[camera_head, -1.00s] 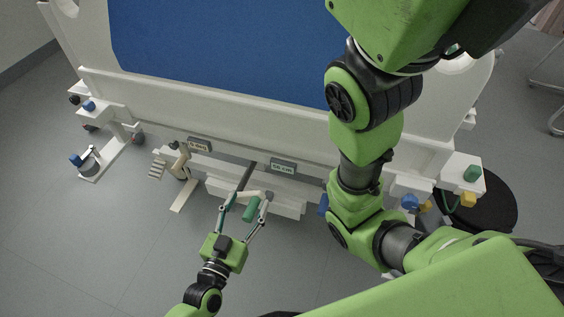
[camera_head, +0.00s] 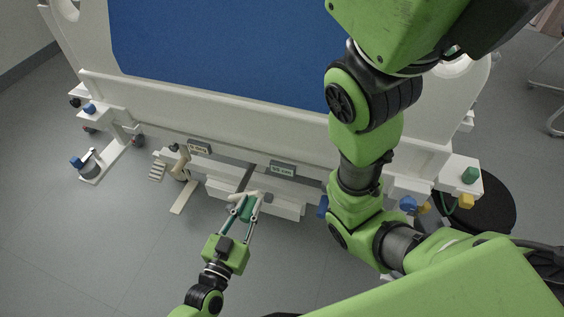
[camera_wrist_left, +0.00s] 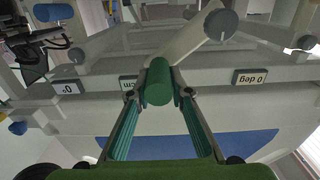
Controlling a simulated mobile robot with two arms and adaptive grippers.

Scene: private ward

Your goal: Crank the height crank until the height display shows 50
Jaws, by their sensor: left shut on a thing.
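The height crank has a white arm (camera_wrist_left: 194,38) and a green cylindrical handle (camera_wrist_left: 157,82). In the head view the handle (camera_head: 248,208) sits in front of the bed's end, below the middle display. My left gripper (camera_head: 246,204) is shut on the handle, with a finger on each side. In the wrist view my left gripper (camera_wrist_left: 158,96) also has the handle between its tips. The height display (camera_head: 283,169) on the end rail ends in "cm"; its digits are too small to read surely. In the wrist view the handle partly hides it (camera_wrist_left: 129,82). My right gripper is out of view.
A second crank (camera_head: 180,163) with a beige handle stands left of the held one, under another display (camera_head: 199,146). My right arm crosses the right side. The floor (camera_head: 90,240) at lower left is clear.

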